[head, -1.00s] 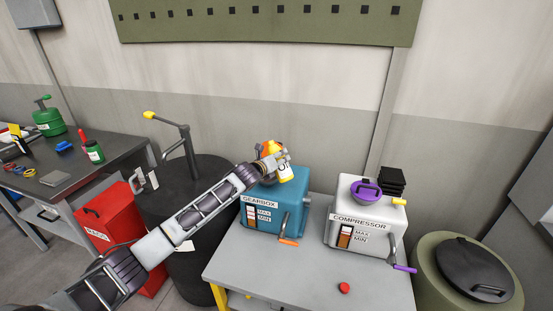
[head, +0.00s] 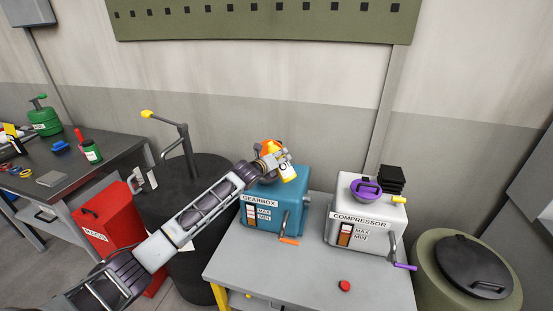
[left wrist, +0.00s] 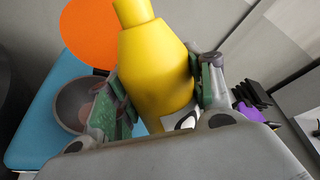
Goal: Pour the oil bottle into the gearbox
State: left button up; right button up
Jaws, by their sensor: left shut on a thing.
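The teal gearbox (head: 275,200) stands on the grey table, with MAX and MIN marks on its front. My left gripper (head: 277,163) is just above its top and shut on the yellow oil bottle (head: 289,174), which has a white label. In the left wrist view the yellow bottle (left wrist: 155,65) sits between the green-padded fingers (left wrist: 160,95), its narrow neck toward the top edge. A dark round opening or funnel (left wrist: 82,103) and an orange disc (left wrist: 90,32) show beside it over the teal top. No oil stream is visible. My right gripper is not in view.
A red button (head: 344,286) is on the table front (head: 290,275). A dark drum with a pump (head: 184,150) and a red can (head: 108,232) are at left.

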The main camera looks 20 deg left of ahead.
pick_arm(q)
jog(key=shift+s+d+f+n, duration=0.1)
jog(key=shift+d+f+n, duration=0.15)
jog(key=shift+n, duration=0.25)
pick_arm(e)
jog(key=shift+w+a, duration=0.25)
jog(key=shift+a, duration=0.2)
pick_arm(q)
jog(key=shift+s+d+f+n+g+h, duration=0.1)
jog(key=shift+f+n+g+h, duration=0.2)
jog(key=shift+n, duration=0.1)
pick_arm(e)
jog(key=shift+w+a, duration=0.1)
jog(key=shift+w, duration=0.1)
pick_arm(q)
jog(key=shift+f+p, duration=0.1)
jog(key=shift+p, duration=0.2)
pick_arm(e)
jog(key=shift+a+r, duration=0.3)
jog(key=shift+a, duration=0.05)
